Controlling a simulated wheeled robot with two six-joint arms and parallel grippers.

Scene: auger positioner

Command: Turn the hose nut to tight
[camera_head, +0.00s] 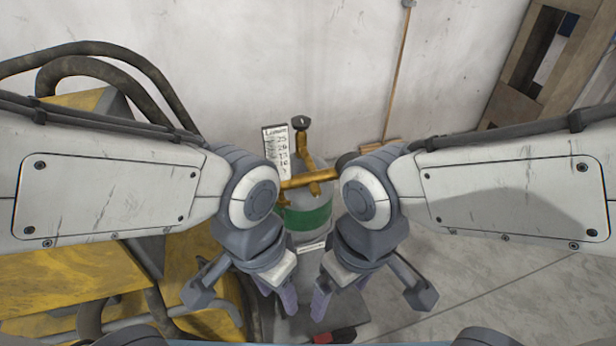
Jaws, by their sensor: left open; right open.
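A brass fitting (311,181) with crossing pipe arms sits on top of a grey cylinder with a green band (307,217), between my two arms. A dark round cap (299,122) tops its rear end. I cannot tell which part is the hose nut; my arms cover the sides of the fitting. My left gripper (240,293) is open, in front and to the left of the cylinder. My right gripper (371,295) is open, in front and to the right. Both point downward, look empty and are apart from the brass fitting.
A white card with handwritten numbers (276,152) stands behind the cylinder. Yellow machinery (60,282) with thick dark hoses (120,62) fills the left. A broom (398,70) and wooden frame (522,72) lean on the back wall. The floor at right (520,285) is clear.

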